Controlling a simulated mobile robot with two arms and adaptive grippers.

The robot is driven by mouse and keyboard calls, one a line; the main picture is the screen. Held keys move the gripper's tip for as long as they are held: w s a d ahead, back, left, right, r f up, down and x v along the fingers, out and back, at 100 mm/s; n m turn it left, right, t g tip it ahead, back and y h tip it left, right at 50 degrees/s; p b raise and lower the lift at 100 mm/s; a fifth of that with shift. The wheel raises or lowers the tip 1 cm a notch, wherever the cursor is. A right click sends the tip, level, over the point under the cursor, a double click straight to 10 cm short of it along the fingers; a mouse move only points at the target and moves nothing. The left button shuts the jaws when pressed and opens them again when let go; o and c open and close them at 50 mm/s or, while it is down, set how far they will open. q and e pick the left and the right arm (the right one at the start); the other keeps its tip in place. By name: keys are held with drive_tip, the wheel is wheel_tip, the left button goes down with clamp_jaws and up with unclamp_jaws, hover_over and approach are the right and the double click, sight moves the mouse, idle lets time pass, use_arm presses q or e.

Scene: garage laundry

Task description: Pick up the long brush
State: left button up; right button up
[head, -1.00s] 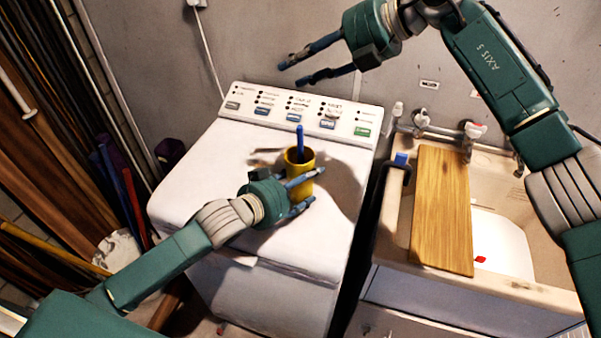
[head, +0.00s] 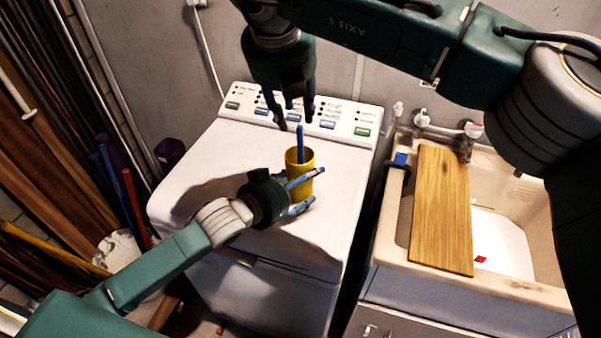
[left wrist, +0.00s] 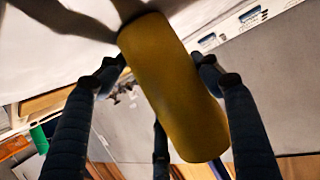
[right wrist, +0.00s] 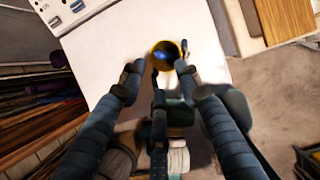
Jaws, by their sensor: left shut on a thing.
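A long blue brush handle (head: 300,142) stands up out of a yellow cup (head: 299,176) on top of the white washing machine. Only the handle shows above the rim. My left gripper (head: 305,192) is shut around the cup from its left side, and the cup (left wrist: 175,85) fills the space between its fingers in the left wrist view.
The washing machine's control panel (head: 346,118) rises behind the cup. A sink (head: 545,228) with a wooden board (head: 441,208) across it stands to the right, with taps (head: 421,118) behind. The machine top is otherwise clear.

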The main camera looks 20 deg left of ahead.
sight(297, 127)
drive_tip(key=shift+w+a+x, duration=0.1)
drive_tip(key=shift+w+x, duration=0.05)
drive_tip(key=shift+x, duration=1.3)
drive_tip(key=shift+w+a+x, duration=0.1)
drive_tip(key=shift+w+x, duration=0.1)
drive_tip(key=shift+x, duration=1.2)
drive_tip(key=shift+r, duration=0.1)
clamp_jaws()
